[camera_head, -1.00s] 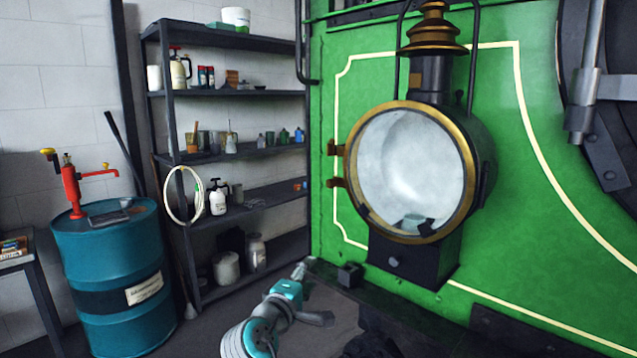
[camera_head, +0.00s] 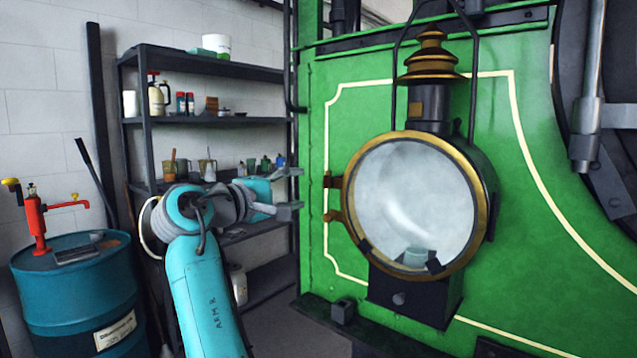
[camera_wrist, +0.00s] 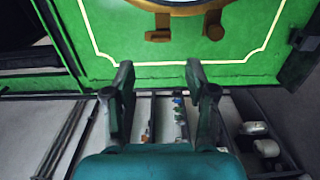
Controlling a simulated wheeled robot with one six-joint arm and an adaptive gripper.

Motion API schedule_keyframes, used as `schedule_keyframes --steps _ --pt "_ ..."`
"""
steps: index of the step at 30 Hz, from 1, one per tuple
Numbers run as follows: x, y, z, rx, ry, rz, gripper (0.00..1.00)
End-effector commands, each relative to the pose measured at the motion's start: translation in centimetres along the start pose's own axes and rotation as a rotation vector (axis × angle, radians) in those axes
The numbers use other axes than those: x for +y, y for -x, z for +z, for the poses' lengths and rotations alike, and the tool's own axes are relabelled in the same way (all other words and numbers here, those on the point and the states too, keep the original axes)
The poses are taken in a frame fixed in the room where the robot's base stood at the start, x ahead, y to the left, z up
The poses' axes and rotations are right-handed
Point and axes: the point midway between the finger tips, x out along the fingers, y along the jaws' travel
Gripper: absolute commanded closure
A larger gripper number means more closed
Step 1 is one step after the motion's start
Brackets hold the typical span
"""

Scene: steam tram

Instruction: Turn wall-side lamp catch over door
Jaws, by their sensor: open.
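The round lamp (camera_head: 412,205) has a brass rim and a pale glass door, and stands against the green tram panel. Two brass fittings, one upper (camera_head: 332,181) and one lower (camera_head: 333,215), stick out at the rim's left side. They also show in the wrist view, a bar-shaped one (camera_wrist: 158,34) and a rounder one (camera_wrist: 213,30). I cannot tell which is the catch. My gripper (camera_head: 298,190) is open and empty, left of the fittings and apart from them. In the wrist view its fingers (camera_wrist: 159,74) are spread, short of the fittings.
A dark shelf rack (camera_head: 205,64) with bottles and jars stands behind my arm. A blue drum (camera_head: 75,300) with a red pump (camera_head: 38,220) is at the left. A dark ledge (camera_head: 370,335) runs below the lamp. Open space lies between gripper and lamp.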

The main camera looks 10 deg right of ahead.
Motion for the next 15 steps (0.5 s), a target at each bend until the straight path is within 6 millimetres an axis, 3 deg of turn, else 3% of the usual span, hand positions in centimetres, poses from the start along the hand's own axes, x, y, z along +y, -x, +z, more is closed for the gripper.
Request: schedule_keyframes --steps 6,15 --pt "0.0 -4.1 0.1 -0.002 0.001 0.0 0.44" --pt "0.0 -7.8 0.0 0.001 0.0 0.001 0.44"
